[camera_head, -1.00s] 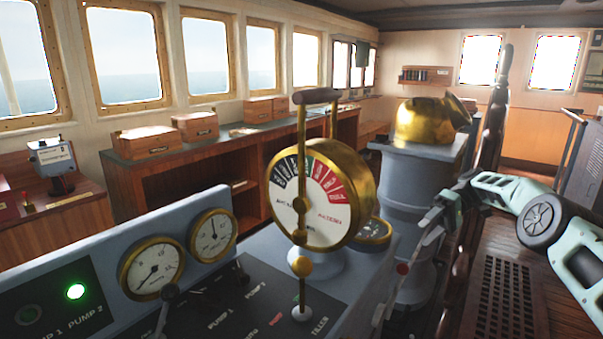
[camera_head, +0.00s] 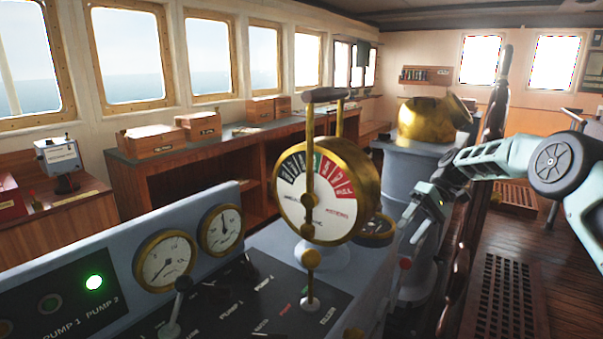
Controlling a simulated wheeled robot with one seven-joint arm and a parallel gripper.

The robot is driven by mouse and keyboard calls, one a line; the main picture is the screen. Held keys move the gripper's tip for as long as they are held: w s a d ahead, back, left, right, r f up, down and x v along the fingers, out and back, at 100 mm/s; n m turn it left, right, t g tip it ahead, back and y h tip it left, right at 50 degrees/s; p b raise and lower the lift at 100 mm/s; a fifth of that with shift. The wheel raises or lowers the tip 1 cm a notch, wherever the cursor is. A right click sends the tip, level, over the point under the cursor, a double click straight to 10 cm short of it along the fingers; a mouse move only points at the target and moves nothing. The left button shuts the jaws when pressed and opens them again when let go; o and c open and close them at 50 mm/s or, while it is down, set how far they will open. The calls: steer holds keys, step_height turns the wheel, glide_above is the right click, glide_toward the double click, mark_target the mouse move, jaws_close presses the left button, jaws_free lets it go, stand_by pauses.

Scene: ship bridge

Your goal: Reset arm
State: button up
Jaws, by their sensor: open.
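My pale green and dark arm reaches in from the right edge. My gripper (camera_head: 421,212) hangs at its end, pointing down and left. It is open, with nothing seen between its fingers. It is right of the brass engine telegraph (camera_head: 325,190) and its upright handle, with a visible gap in the picture. The grey pedestal under the brass binnacle (camera_head: 425,119) is behind the gripper. The fingertips are small and dark, so their exact spread is hard to see.
A console with two gauges (camera_head: 165,261), a lit green lamp (camera_head: 94,282) and small levers fills the lower left. A dark wooden ship's wheel (camera_head: 490,140) stands close beside my arm. Wooden cabinets (camera_head: 230,165) line the windows. Floor with a grating (camera_head: 503,295) is open at lower right.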

steer(key=s+d+r+m+t+h, duration=0.15)
steer(key=s+t+h, duration=0.25)
steer(key=s, duration=1)
steer(key=s+d+r+m+t+h, duration=0.1)
steer(key=s+d+m+t+h, duration=0.25)
steer(key=s, duration=1.15)
steer(key=s+a+n+g+b, duration=0.1)
steer(key=s+a+n, duration=0.3)
steer(key=s+a, duration=0.3)
steer(key=s+a+n+g+b, duration=0.1)
steer(key=s+a+n, duration=0.3)
steer(key=a, duration=0.7)
steer(key=s, duration=0.2)
steer(key=shift+s+a+n+g, duration=0.25)
steer(key=shift+s+n+g, duration=0.05)
steer(key=shift+s+g, duration=0.1)
